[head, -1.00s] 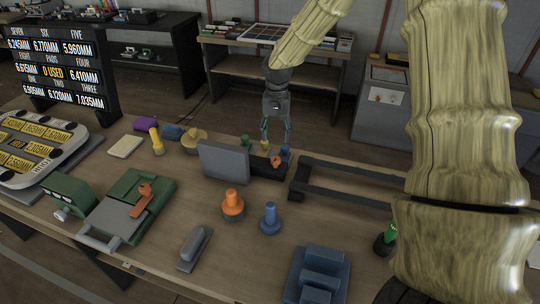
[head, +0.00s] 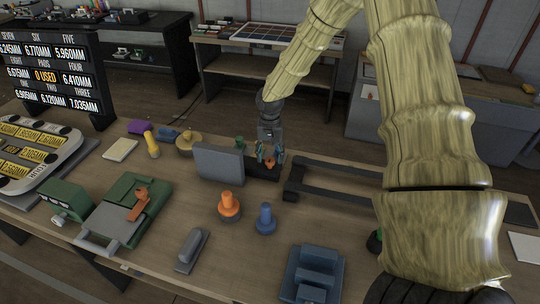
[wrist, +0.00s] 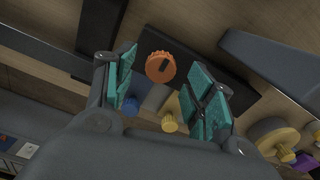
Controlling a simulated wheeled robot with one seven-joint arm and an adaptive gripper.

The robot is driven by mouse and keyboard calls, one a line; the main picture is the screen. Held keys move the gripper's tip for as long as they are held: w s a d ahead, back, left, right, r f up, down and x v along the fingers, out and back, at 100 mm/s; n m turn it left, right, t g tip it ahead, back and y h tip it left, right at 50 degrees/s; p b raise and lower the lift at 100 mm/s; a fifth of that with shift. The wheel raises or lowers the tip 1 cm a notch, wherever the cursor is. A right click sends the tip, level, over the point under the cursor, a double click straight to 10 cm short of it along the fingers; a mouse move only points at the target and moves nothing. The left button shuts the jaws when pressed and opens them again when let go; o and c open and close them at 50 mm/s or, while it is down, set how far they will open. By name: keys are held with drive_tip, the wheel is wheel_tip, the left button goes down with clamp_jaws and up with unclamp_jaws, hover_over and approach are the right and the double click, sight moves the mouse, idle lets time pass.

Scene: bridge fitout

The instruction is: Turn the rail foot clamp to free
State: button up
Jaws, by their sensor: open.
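An orange ribbed knob (wrist: 160,67) with a dark slot mark sits on a dark flat base in the wrist view; it seems to be the rail foot clamp. In the wrist view the teal fingers of my gripper (wrist: 170,88) stand apart, one on each side of the knob, with gaps; nothing is held. The depth between fingertips and knob is hard to tell.
A grey panel (head: 219,165) stands just left of the base, and a black frame (head: 340,183) lies to the right. A yellow knob (wrist: 169,122) and a blue knob (wrist: 131,105) are close by. Orange (head: 229,204) and blue (head: 265,218) pegs stand in front.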

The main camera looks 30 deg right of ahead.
drive_tip(key=shift+f, duration=0.85)
drive_tip(key=c, duration=1)
drive_tip(key=shift+c, duration=0.2)
